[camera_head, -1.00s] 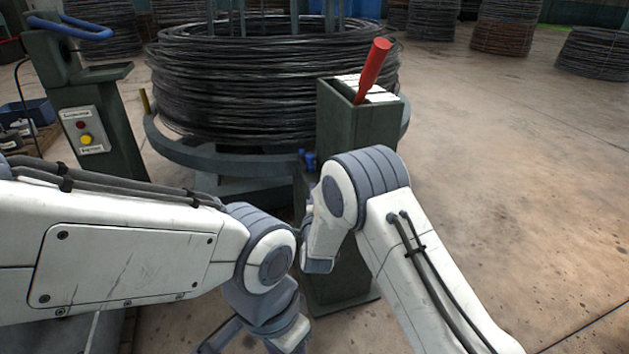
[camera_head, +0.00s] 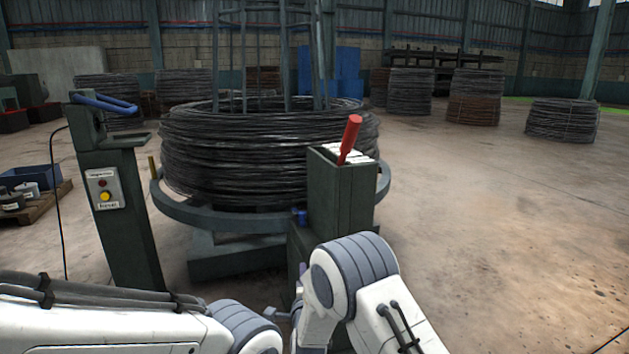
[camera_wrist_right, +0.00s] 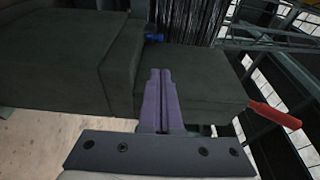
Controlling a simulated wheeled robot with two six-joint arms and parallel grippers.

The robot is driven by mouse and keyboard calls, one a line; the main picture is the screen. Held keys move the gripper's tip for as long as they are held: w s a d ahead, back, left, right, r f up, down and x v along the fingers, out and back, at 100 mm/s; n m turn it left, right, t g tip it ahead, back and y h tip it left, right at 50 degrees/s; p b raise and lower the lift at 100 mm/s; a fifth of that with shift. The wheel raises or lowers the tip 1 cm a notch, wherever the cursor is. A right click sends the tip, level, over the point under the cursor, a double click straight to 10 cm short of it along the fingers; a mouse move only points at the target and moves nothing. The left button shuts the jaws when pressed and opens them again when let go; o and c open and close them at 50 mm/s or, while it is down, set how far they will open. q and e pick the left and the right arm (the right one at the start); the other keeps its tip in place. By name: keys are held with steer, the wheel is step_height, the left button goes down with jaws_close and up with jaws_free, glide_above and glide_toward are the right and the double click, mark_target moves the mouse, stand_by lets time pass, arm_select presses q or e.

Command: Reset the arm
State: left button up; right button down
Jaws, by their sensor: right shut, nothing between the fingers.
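My right gripper (camera_wrist_right: 160,74) is shut and empty in the right wrist view, its two fingers side by side. It points toward the dark green metal housing (camera_wrist_right: 75,65), with no clear contact. In the head view my right arm (camera_head: 350,280) is bent at the lower middle, in front of the green lever post (camera_head: 343,205). The red lever (camera_head: 350,138) leans up and right from the top of that post. It also shows in the right wrist view (camera_wrist_right: 273,115). My left arm (camera_head: 110,330) enters from the lower left; its gripper is below the picture.
A large coil of dark wire (camera_head: 240,160) sits on a round drum base (camera_head: 200,215) behind the post. A control pedestal (camera_head: 130,225) with a blue handle (camera_head: 104,102) stands left. Open floor (camera_head: 500,220) lies right, with wire coils (camera_head: 562,120) farther back.

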steer(key=s+d+n+g, duration=0.8)
steer(key=s+d+n, duration=0.25)
steer(key=d, duration=0.25)
steer(key=s+d+n+g+h, duration=0.1)
steer(key=s+d+n+g, duration=0.25)
steer(key=s, duration=0.75)
steer(key=s+d+n+g+h, duration=0.1)
steer(key=s+d+n+g, duration=0.3)
steer(key=s, duration=0.7)
steer(key=s+a+r+n+g+y+p, duration=0.1)
steer(key=s+a+r+n+g+p, duration=0.2)
steer(key=s+a+r+n+p, duration=0.75)
step_height(320, 180, up, 41)
steer(key=s+a+m+p, duration=0.2)
steer(key=m+p, duration=0.2)
steer(key=p, duration=3)
steer(key=shift+s+p, duration=0.3)
steer(key=shift+p, duration=0.1)
